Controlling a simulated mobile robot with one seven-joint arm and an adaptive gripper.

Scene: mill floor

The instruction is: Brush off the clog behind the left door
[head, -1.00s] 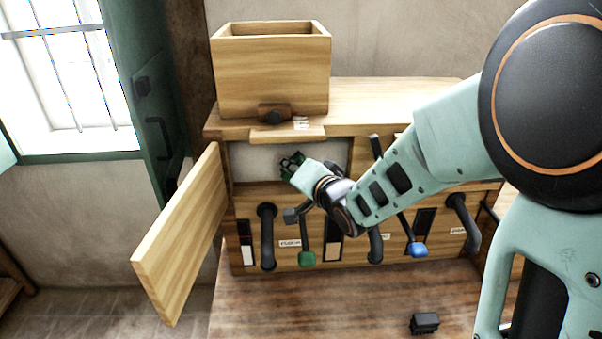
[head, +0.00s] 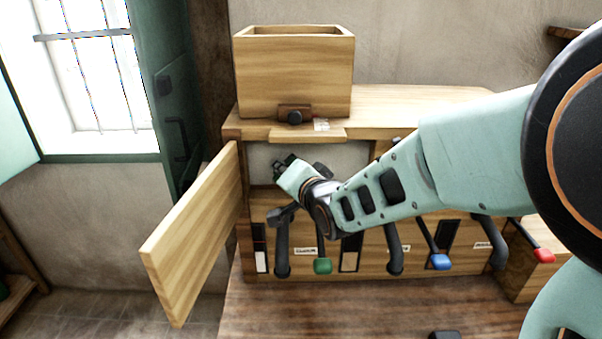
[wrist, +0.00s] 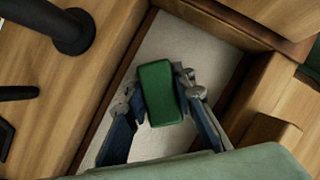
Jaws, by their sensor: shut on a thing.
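The left door (head: 190,240) is a plain wooden panel, swung wide open at the left of the wooden cabinet. Behind its opening is a recess (head: 345,158) with a pale back surface, also seen in the wrist view (wrist: 205,60). My gripper (head: 284,163) is at this opening, toward its left side. In the wrist view my gripper (wrist: 160,85) is shut on a green block-shaped brush (wrist: 157,92), its fingers on either side. No bristles show. I cannot make out a clog; the brush and gripper hide part of the recess.
A wooden hopper box (head: 292,75) stands on the cabinet top. Below the opening are dark curved pipes (head: 283,245) and levers with green (head: 322,266), blue (head: 440,262) and red (head: 544,255) ends. The wooden table (head: 330,310) in front is mostly clear.

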